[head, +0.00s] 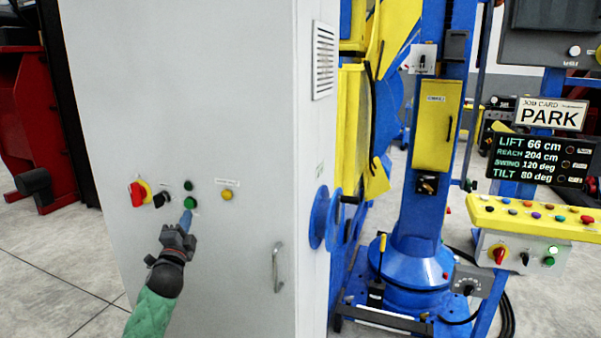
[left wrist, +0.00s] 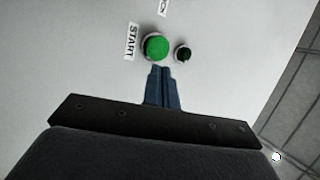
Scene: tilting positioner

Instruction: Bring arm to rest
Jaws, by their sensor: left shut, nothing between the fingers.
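My left gripper (head: 186,222) is shut and empty in front of the grey cabinet door. Its fingertips are just below the green START button (head: 190,203). In the left wrist view the shut fingers (left wrist: 162,72) point at the green button (left wrist: 156,46), with a smaller dark green button or lamp (left wrist: 183,54) beside it. I cannot tell whether the fingertips touch the button. The blue positioner column (head: 425,190) stands to the right of the cabinet. A card reading PARK (head: 548,115) sits above a display (head: 541,161) showing lift 66 cm, reach 204 cm, swing 120 deg, tilt 80 deg. My right gripper is out of view.
The cabinet (head: 240,110) also carries a red-and-yellow switch (head: 139,192), a black knob (head: 161,199), a yellow button (head: 227,195) and a door handle (head: 278,267). A yellow control panel (head: 530,216) stands at the right. Cables lie on the floor near the column.

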